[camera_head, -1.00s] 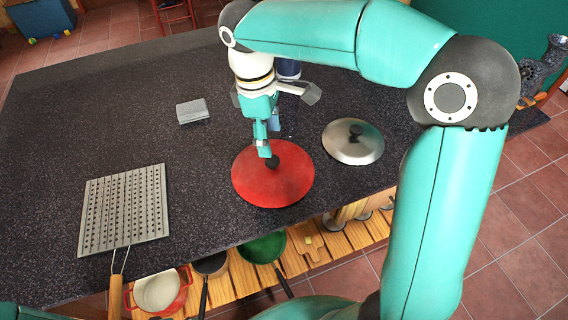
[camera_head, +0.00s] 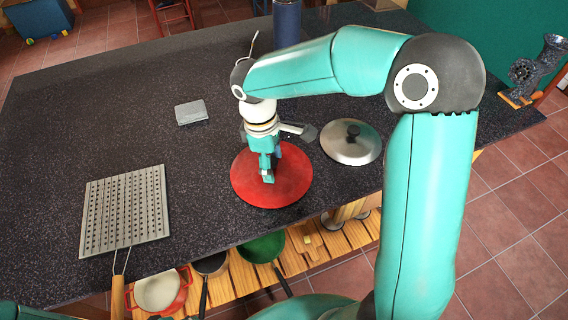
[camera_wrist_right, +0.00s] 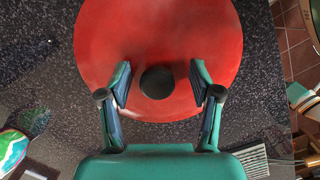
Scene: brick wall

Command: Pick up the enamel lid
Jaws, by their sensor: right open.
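The red enamel lid (camera_head: 245,180) lies on the dark countertop near its front edge. Its round black knob (camera_wrist_right: 157,82) shows in the wrist view, with the lid's red surface (camera_wrist_right: 160,35) around it. My right gripper (camera_head: 268,178) is over the middle of the lid, pointing down. In the wrist view the right gripper (camera_wrist_right: 160,84) is open, one finger on each side of the knob, with visible gaps on both sides. In the head view the gripper hides the knob. My left gripper is not in view.
A steel lid (camera_head: 340,150) with a black knob lies right of the red one. A perforated grill plate (camera_head: 125,210) and a small grey box (camera_head: 191,112) lie to the left. A dark blue cylinder (camera_head: 287,18) stands behind. Pans sit on a wooden shelf (camera_head: 235,290) below the counter.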

